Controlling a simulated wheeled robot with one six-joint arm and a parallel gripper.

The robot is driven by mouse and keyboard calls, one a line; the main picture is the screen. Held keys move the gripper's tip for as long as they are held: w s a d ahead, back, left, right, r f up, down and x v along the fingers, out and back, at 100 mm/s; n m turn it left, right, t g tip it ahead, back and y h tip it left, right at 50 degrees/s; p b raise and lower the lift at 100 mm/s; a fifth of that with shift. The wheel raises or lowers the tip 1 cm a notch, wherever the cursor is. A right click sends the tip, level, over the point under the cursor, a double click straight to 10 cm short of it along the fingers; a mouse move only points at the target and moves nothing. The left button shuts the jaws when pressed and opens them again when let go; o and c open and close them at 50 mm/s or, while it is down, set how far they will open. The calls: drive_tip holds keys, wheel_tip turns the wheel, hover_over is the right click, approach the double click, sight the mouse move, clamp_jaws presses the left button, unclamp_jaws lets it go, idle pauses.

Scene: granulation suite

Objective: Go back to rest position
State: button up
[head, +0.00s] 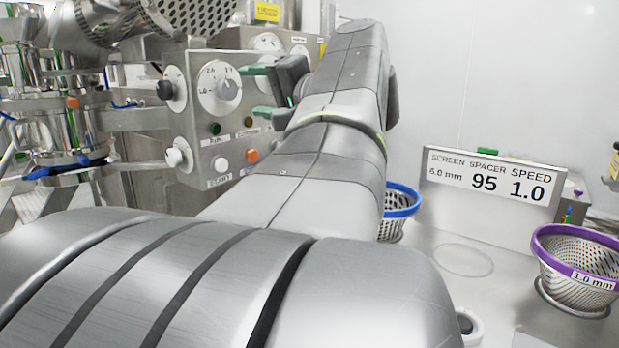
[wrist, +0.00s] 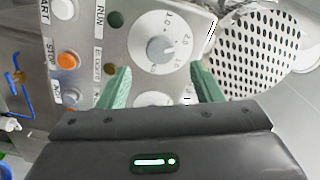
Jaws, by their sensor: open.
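My gripper (head: 259,92) is open, with its two green fingers pointing left toward the control panel (head: 205,120) in the head view. In the wrist view my gripper (wrist: 160,72) has its fingers spread on either side of a lower dial, with nothing between them. A white speed dial (wrist: 162,44) with a grey knob lies just beyond the fingertips. It also shows in the head view (head: 221,88). I cannot tell whether the fingertips touch the panel. My arm is stretched forward across the head view and hides part of the bench.
Purple-rimmed basket (head: 580,265) marked 1.0 mm stands at the right. A blue-rimmed basket (head: 398,208) is partly hidden behind my arm. A sign (head: 490,190) reads 6.0 mm, 95, 1.0. An orange button (wrist: 67,61) and perforated screen (wrist: 262,50) are near the gripper.

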sight(230, 88)
drive_tip(key=shift+x, duration=3.5)
drive_tip(key=shift+d, duration=0.1)
drive_tip(key=v, duration=1.3)
drive_tip(key=x, duration=1.3)
drive_tip(key=shift+a, duration=0.25)
drive_tip(key=shift+w+r+m+p, duration=0.15)
drive_tip(key=shift+r+m+p, duration=0.2)
drive_tip(key=shift+p, duration=0.4)
drive_tip(key=shift+m+p, duration=0.35)
drive_tip(key=shift+p, duration=0.05)
drive_tip(key=m+p, duration=0.6)
drive_tip(key=p, duration=0.1)
drive_tip(key=shift+p, duration=0.35)
drive_tip(key=m+p, duration=0.3)
drive_tip(key=p, duration=0.1)
drive_tip(key=shift+d+f, duration=0.1)
drive_tip(key=shift+f+m+p, duration=0.15)
drive_tip(key=shift+m+p, duration=0.25)
drive_tip(key=shift+m, duration=0.1)
